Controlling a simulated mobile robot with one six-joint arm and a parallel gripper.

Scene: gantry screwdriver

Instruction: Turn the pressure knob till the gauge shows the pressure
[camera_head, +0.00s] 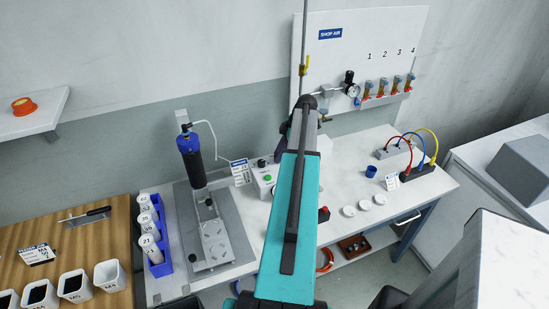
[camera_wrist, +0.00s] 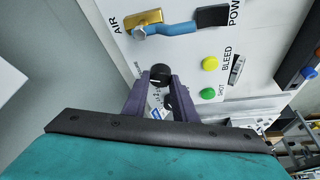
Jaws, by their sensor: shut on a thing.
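In the wrist view a black round knob (camera_wrist: 160,74) with a pale mark stands on the white control panel (camera_wrist: 185,60). My gripper (camera_wrist: 160,80) has its two purple fingers on either side of this knob, shut on it. In the head view my arm covers the gripper and part of the white control box (camera_head: 262,190) on the bench. A round gauge (camera_head: 352,90) is on the wall board, beside a black-topped regulator (camera_head: 349,76). Its reading is too small to tell. No gauge face is clear in the wrist view.
The panel also carries a blue-handled AIR lever (camera_wrist: 170,29), a yellow button (camera_wrist: 210,63) and a green button (camera_wrist: 208,93) close to the knob. A press stand (camera_head: 212,235) with a dark cylinder is left of the box. Several white discs lie to the right.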

